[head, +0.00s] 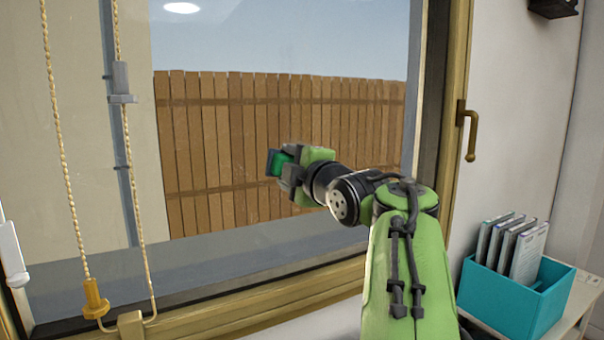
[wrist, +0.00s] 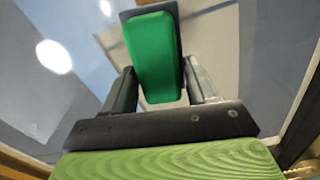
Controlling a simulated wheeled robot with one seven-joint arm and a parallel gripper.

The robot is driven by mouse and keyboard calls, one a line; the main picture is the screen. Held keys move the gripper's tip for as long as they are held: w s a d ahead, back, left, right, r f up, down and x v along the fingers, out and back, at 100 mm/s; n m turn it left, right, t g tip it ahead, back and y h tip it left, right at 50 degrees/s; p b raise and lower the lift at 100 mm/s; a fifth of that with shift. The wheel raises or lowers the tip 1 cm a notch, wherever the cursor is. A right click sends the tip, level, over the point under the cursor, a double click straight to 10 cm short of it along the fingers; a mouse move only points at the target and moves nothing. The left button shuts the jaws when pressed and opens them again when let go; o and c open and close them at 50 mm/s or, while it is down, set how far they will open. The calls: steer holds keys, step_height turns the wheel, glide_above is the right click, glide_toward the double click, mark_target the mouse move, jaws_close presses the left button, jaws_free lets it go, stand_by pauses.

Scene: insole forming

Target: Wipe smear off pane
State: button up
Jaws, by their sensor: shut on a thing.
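My gripper (head: 287,172) is shut on a green block with a dark face, a wiper by its look (head: 283,163). The wiper also shows in the wrist view (wrist: 154,58), between the two dark fingers, its dark end pointing away from me. The window pane (head: 225,40) is in front of the arm, with a plank fence behind it. The wiper's dark face is toward the pane; I cannot tell whether it touches. I cannot make out a clear smear. A white oval in the wrist view (wrist: 54,56) looks like a light's reflection.
The wooden window frame (head: 458,75) has a handle (head: 470,130) at the right. Beaded blind cords (head: 60,150) hang at the left. A teal box (head: 505,300) with several upright folders stands on a small table at lower right. The pane around the gripper is unobstructed.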

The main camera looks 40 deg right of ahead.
steer(key=shift+w+a+f+b, duration=0.1)
steer(key=shift+w+a+b, duration=0.05)
steer(key=shift+a, duration=0.25)
steer(key=shift+w+a+b, duration=0.1)
steer(key=shift+a+b, duration=0.05)
steer(key=shift+a, duration=0.25)
steer(key=shift+d+r+p, duration=0.1)
steer(key=shift+r+p, duration=0.9)
steer(key=shift+r, duration=0.25)
steer(key=shift+s+d+f+p, duration=0.1)
steer(key=shift+s+d+p, duration=0.2)
steer(key=shift+d, duration=0.65)
steer(key=shift+s+d+f+p, duration=0.1)
steer(key=shift+s+d+p, duration=0.15)
steer(key=shift+d, duration=0.65)
steer(key=s+d+p, duration=0.2)
steer(key=d+p, duration=0.1)
steer(key=d, duration=0.3)
steer(key=shift+d, duration=0.4)
steer(key=b+v, duration=0.1)
steer(key=v, duration=0.5)
steer(key=shift+b, duration=0.3)
steer(key=shift+r, duration=0.1)
